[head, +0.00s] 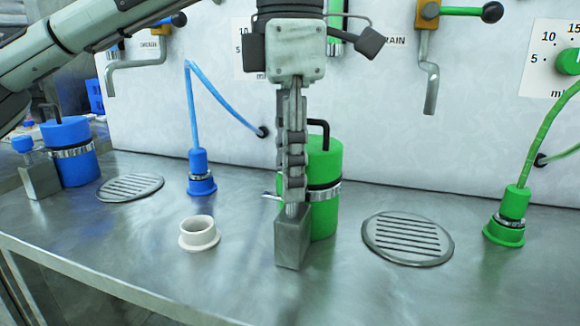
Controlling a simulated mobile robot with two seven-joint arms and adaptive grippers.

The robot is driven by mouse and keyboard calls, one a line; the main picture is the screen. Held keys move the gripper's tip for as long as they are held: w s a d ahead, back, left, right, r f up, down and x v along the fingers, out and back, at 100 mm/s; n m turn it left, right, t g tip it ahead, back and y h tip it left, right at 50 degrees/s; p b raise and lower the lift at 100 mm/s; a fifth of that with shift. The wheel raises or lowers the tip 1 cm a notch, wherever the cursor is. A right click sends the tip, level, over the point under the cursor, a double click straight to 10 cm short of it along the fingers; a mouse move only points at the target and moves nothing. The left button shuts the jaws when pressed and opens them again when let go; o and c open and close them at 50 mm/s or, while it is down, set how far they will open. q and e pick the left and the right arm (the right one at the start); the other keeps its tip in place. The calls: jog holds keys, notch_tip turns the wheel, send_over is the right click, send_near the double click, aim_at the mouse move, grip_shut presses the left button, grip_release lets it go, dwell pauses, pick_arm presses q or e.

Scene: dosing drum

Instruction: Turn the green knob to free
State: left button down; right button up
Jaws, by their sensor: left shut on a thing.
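The green knob (569,62) sits on a white dial plate marked 5, 10, 15 and ml, cut off by the right edge. Its pointer setting and any "free" mark cannot be made out. My left gripper (292,205) points straight down at mid-picture, far left of the knob. It is shut on what looks like the top of a grey metal block (291,243) on the bench; the fingers hide the exact hold. My right gripper is not in view.
A green canister (325,215) stands right behind my left gripper. A drain grate (408,238), a green hose fitting (505,225) and a white cup (199,234) are on the bench. A blue canister (68,150) is at left. A tap (430,75) hangs from the wall.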

pick_arm(q)
jog(key=c, duration=1.2)
grip_release()
jog(key=shift+o, duration=0.2)
notch_tip(320, 180, up, 12)
jog(key=shift+s, duration=0.1)
